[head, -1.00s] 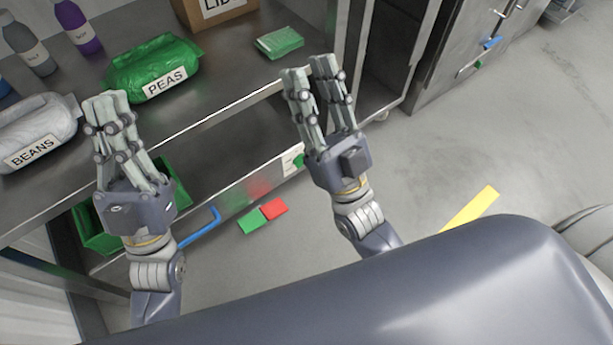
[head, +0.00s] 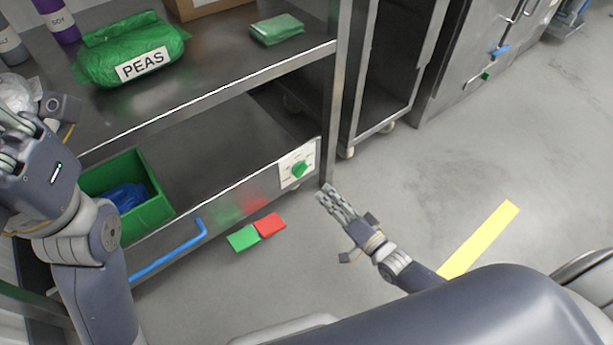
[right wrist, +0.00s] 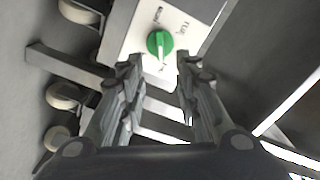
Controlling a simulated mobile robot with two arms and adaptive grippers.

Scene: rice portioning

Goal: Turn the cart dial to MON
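The green cart dial (head: 299,169) sits on a white plate (head: 287,181) at the right end of the cart's lower front edge. In the right wrist view the dial (right wrist: 157,44) carries a pale pointer line, and small labels surround it. One label seems to read TUE; the others are hard to read. I cannot tell which label the pointer marks. My right gripper (head: 330,198) is low, right of and apart from the dial. In the wrist view its fingers (right wrist: 157,68) are spread and empty, facing the dial. My left gripper (head: 12,135) is at the left edge, partly cut off.
The metal cart (head: 225,97) holds a PEAS bag (head: 131,47) and a green packet (head: 277,28) on top. A green bin (head: 149,215) stands below. A blue handle (head: 170,251) sticks out in front. Green and red floor squares (head: 269,225) lie nearby; the floor to the right is open.

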